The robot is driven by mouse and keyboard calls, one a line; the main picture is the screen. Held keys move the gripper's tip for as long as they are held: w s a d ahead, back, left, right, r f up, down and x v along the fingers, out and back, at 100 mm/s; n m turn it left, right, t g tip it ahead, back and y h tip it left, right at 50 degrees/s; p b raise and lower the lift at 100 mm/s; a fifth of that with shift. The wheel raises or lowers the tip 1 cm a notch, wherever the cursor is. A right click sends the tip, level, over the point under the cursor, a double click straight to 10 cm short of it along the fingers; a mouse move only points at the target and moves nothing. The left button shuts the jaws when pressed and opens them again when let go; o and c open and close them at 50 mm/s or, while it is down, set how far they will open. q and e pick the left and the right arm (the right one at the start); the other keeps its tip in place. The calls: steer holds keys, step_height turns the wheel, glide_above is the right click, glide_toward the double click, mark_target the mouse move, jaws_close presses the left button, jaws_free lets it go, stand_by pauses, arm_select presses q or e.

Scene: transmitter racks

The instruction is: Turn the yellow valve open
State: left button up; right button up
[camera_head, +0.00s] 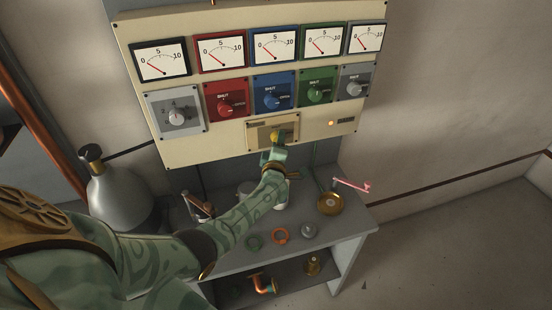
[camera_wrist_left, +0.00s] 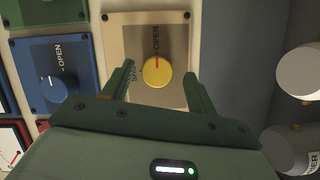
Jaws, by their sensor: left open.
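The yellow valve (camera_wrist_left: 157,71) is a round knob on a beige panel (camera_wrist_left: 172,28); its red mark points up in the left wrist view, toward the word OPEN. The word SHUT is on its left there, partly hidden by a finger. My left gripper (camera_wrist_left: 159,72) is open, its fingers on either side of the knob with a gap on each side. In the head view the left gripper (camera_head: 274,151) is at the bottom of the rack, just below the yellow valve (camera_head: 275,137), and partly covers it. My right gripper is not in view.
Grey, red (camera_head: 226,106), blue (camera_head: 273,96), green (camera_head: 316,90) and another grey knob panel sit above, under several dials. A table (camera_head: 345,221) below holds rings, a brass pan (camera_head: 330,204) and other items. A grey cylinder (camera_head: 121,200) stands at left.

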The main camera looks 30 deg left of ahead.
arm_select(q)
steer(key=p+v, duration=0.2)
steer(key=v, duration=1.3)
steer(key=shift+s, duration=0.2)
steer(key=shift+w+d, duration=0.1)
steer(key=shift+d, duration=0.05)
steer(key=s+d+f+m+g+h+b, duration=0.2)
steer(key=s+d+f+m+h, duration=0.15)
steer(key=f+m, duration=0.45)
steer(key=s+d+f+m+g+h+b, duration=0.2)
steer(key=s+d+f+m+h+b, duration=0.15)
steer(key=f, duration=0.95)
steer(key=s+d+f+m+g+h+b, duration=0.1)
steer(key=s+d+f+m+h+b, duration=0.3)
steer(key=f, duration=0.6)
steer(key=s+a+f+m+g+y+b, duration=0.1)
steer(key=s+f+m+g+b, duration=0.3)
steer(key=s+f, duration=1.1)
steer(key=s+a+f+m+g+y+b, duration=0.1)
steer(key=s+a+f+m+g+b, duration=0.3)
steer(key=s+f+b, duration=0.5)
steer(key=s+f+g, duration=0.1)
steer(key=s+f, duration=0.2)
steer(key=s, duration=0.2)
steer(key=s+f+m, duration=0.1)
steer(key=s+f, duration=0.2)
steer(key=s, duration=0.2)
steer(key=shift+s+a+g+y+b, duration=0.3)
steer(key=shift+s+g+y+b, duration=0.05)
steer(key=shift+s+g+y, duration=0.05)
